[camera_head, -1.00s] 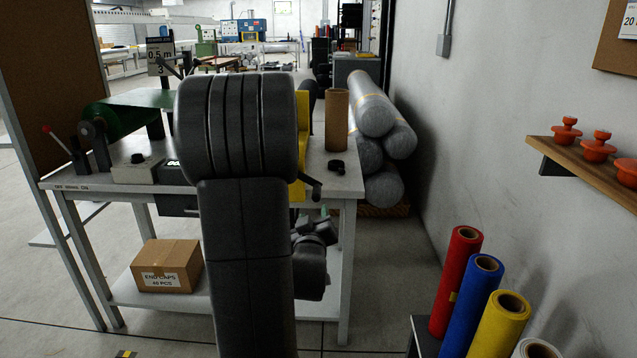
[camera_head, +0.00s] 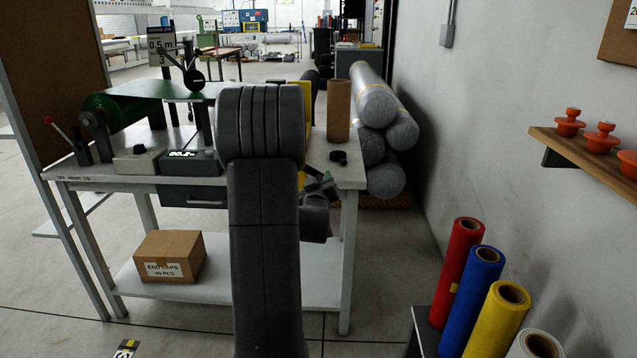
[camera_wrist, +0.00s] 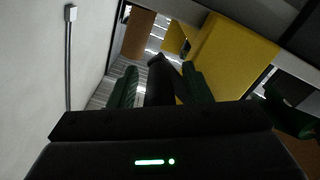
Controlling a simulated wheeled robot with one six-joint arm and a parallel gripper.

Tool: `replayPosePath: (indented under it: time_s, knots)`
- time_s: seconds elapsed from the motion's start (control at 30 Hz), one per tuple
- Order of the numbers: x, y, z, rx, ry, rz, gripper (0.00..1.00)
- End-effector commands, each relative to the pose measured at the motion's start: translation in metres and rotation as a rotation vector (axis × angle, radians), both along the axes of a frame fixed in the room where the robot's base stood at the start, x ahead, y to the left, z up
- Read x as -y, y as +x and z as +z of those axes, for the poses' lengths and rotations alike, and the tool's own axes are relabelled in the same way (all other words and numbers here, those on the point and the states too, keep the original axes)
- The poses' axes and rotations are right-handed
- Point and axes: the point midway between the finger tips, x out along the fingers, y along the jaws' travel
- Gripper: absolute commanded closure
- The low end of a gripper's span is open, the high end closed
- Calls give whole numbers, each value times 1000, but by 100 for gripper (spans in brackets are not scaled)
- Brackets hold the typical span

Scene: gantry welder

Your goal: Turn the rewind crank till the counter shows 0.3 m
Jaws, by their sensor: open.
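My gripper (camera_head: 318,186) is beside the right end of the bench, mostly hidden behind my arm. In the wrist view my gripper (camera_wrist: 158,74) shows two dark green fingers standing apart. A dark, rounded bar, which looks like the crank's handle (camera_wrist: 160,80), lies between them; I cannot tell whether they touch it. The yellow rewind plate (camera_wrist: 232,58) is just right of the fingers, and its edge (camera_head: 307,108) shows behind my arm. The crank is hidden in the head view. The counter (camera_head: 183,154) has lit digits that look like 00.2, its right end unclear.
A cardboard tube (camera_head: 338,110) and a black knob (camera_head: 338,157) stand on the bench's right end. A green roll (camera_head: 120,108) lies at left beside a red-tipped lever (camera_head: 60,130). A sign (camera_head: 162,46) reads 0.5 m, 3. Grey rolls (camera_head: 375,105) are stacked behind, right.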

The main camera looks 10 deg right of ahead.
Motion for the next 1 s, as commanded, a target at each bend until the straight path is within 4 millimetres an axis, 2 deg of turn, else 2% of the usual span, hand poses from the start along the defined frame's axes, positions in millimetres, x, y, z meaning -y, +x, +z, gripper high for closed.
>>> replayPosePath:
  time_s: [0.17,0.27,0.4,0.77,1.0]
  knots:
    - [0,0,0,0,0,0,56]
    - [0,0,0,0,0,0,72]
    - [0,0,0,0,0,0,99]
    - [-2,0,-5,7,25,0,100]
    - [-10,2,-21,40,140,1,100]
